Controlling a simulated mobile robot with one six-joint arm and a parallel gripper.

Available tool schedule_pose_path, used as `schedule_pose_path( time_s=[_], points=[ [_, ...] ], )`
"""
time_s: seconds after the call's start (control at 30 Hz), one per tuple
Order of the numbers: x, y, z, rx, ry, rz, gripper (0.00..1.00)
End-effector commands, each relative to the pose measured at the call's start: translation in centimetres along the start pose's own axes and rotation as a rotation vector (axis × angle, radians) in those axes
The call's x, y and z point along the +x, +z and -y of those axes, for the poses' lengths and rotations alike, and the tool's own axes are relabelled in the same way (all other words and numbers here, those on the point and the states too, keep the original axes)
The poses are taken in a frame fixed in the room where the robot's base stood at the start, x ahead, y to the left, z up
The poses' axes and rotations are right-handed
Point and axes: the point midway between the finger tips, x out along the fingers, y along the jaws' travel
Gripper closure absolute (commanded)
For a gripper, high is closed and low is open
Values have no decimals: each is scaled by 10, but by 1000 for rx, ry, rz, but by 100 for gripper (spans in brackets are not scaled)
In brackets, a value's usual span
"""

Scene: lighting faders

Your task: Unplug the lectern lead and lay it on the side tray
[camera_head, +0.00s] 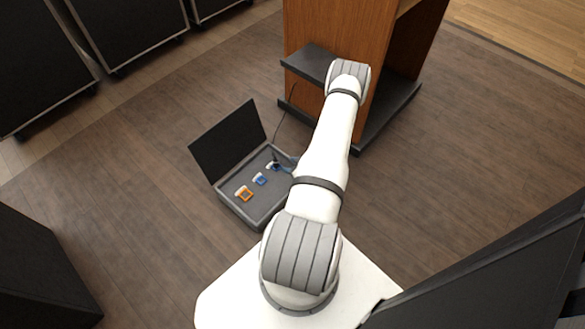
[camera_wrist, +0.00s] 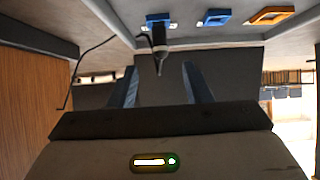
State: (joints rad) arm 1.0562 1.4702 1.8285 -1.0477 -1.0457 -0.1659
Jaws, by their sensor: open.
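The lectern lead's black plug (camera_wrist: 160,36) sits in a blue socket (camera_wrist: 153,18) at the top of the wrist view. In the head view the plug (camera_head: 275,163) is a small dark shape at the right of the floor box (camera_head: 234,207). My gripper (camera_wrist: 160,70) is open, its two dark blue fingers pointing at the plug from either side, apparently apart from it. In the head view my arm mostly hides the gripper. A dark shelf, apparently the side tray (camera_head: 306,60), juts from the wooden lectern's (camera_head: 335,30) left side; its visible part is bare.
The box's dark lid (camera_head: 228,140) stands open on its left. Another blue socket (camera_head: 260,179) and an orange one (camera_head: 244,193) are beside the plug. A thin black cable (camera_wrist: 88,50) runs toward the lectern. Dark cases (camera_head: 125,30) stand at the back left.

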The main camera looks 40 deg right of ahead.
Motion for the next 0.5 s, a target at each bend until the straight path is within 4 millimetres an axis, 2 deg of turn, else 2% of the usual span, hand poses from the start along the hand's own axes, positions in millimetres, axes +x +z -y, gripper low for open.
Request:
schedule_pose_path(
  time_s=[0.03, 0.3, 0.5],
  points=[
    [10, 3, 1, -2, -3, 0, 55],
    [49, 4, 1, -1, -2, 2, 55],
    [69, 2, 0, -1, -1, 1, 55]
  ],
)
